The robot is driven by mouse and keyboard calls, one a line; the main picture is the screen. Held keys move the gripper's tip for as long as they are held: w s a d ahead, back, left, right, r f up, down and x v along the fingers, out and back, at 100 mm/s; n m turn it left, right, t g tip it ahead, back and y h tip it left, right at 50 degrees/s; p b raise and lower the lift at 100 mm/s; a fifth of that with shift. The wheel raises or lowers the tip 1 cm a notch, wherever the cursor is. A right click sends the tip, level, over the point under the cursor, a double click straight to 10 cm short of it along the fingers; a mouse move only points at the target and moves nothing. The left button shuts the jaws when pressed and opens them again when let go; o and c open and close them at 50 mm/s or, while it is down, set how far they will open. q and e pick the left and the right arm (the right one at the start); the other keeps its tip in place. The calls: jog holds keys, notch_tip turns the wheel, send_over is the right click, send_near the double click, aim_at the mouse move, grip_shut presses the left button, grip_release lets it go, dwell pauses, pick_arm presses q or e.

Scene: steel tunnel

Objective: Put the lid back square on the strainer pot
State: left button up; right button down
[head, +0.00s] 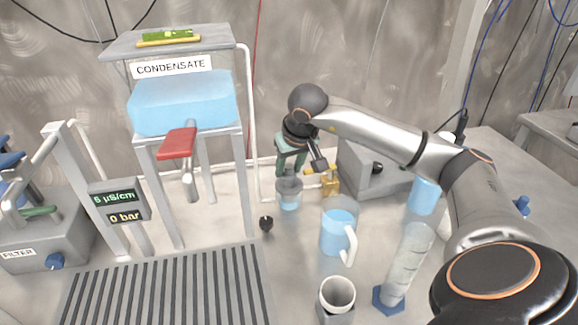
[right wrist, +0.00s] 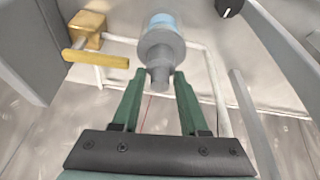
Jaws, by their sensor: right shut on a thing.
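The strainer pot (head: 289,201) is a small clear vessel with a bluish lower part, standing near the wall at the middle of the head view. Its grey lid (head: 290,185) is at its top. In the right wrist view the lid (right wrist: 161,47) has a stub knob and lines up with the bluish pot (right wrist: 162,20) beyond it. My right gripper (head: 291,168) comes from above with green fingers, shut on the lid; its fingertips (right wrist: 157,75) are either side of the knob. I cannot tell whether the lid sits square or touches the rim. My left gripper is not in view.
A brass valve (head: 329,183) stands just right of the pot. A blue-filled jug (head: 338,232), a white cup (head: 338,293) and a tilted clear cylinder (head: 408,263) stand in front and right. The condensate stand (head: 190,140) with red lever (head: 177,143) is left.

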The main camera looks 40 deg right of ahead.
grip_release()
dwell(0.5)
dwell(0.3)
dwell(0.3)
